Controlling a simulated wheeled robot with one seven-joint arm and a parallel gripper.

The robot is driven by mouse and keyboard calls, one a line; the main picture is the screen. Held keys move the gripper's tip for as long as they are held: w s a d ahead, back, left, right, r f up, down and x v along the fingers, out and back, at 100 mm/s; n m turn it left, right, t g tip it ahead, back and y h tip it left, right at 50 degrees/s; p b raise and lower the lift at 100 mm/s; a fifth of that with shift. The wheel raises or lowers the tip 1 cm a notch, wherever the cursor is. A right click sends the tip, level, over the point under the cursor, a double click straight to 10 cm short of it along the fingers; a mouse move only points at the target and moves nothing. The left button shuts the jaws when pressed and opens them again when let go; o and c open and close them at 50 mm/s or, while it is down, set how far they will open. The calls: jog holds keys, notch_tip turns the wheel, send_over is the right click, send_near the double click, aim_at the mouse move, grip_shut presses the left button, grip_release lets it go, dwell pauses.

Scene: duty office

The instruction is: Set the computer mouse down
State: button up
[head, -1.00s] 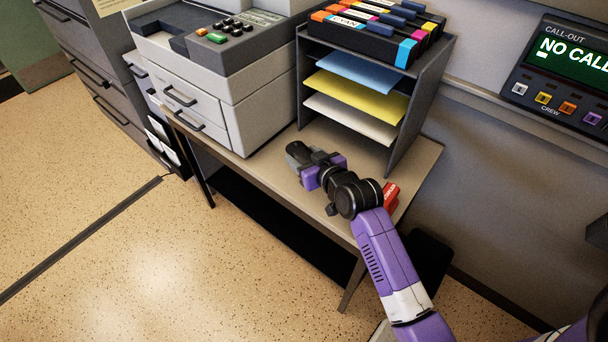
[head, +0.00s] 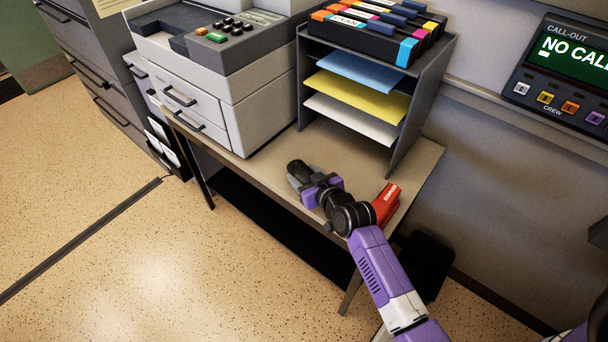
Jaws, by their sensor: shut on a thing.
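The fingers and wrist hide part of the mouse. I cannot tell whether the mouse touches the tabletop or is held just above it.
A grey printer (head: 215,90) stands left of my gripper. A paper sorter (head: 365,90) with coloured sheets and cartridge boxes stands behind. A red box-like object (head: 387,203) lies right of my wrist. Bare tabletop lies in front of the sorter. The table's front edge is close.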

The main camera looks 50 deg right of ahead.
jog(key=o, duration=1.4)
jog(key=shift+o, duration=0.2)
jog(key=v, duration=1.2)
jog(key=s+a+r+n+t+y, duration=0.1)
jog(key=s+a+r+n, duration=0.1)
jog(key=s+a, duration=1.1)
jog(key=shift+r+y, duration=0.2)
jog(key=shift+y, duration=0.2)
jog(key=s+a+r+y, duration=0.1)
jog(key=s+a+r, duration=0.1)
jog(key=s+r, duration=0.1)
jog(key=s+a+r+n+y, duration=0.1)
jog(key=s+a+r, duration=0.1)
jog(key=s+r, duration=0.1)
jog(key=s+a+r+n+t+y, duration=0.1)
jog(key=s+a+r, duration=0.2)
jog(key=s, duration=0.1)
jog(key=shift+r, duration=0.15)
